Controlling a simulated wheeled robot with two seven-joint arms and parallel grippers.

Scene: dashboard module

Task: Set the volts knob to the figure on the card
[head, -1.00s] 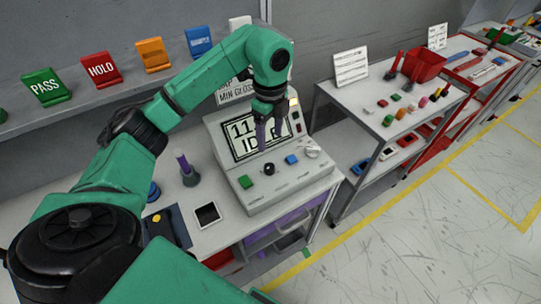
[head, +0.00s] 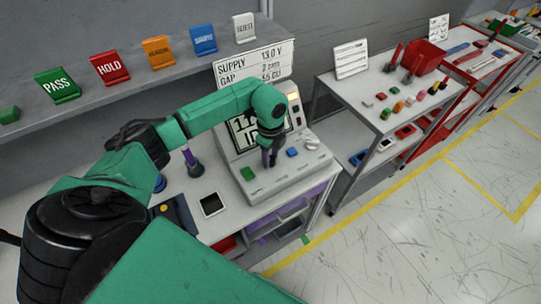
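The grey dashboard module (head: 290,170) stands on the bench with a sloped front and a lit display (head: 238,130), partly hidden by my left arm. My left gripper (head: 269,162) points down at the panel between a green button (head: 248,174) and a blue button (head: 292,152), covering where the black knob sat. Finger opening and contact with that knob are unclear. A white knob (head: 311,143) is at the panel's right. The volts label is not readable. My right gripper is out of view.
A purple-handled tool (head: 192,162) and a white-faced device (head: 212,205) are left of the module. A cart (head: 375,100) with small parts stands at right.

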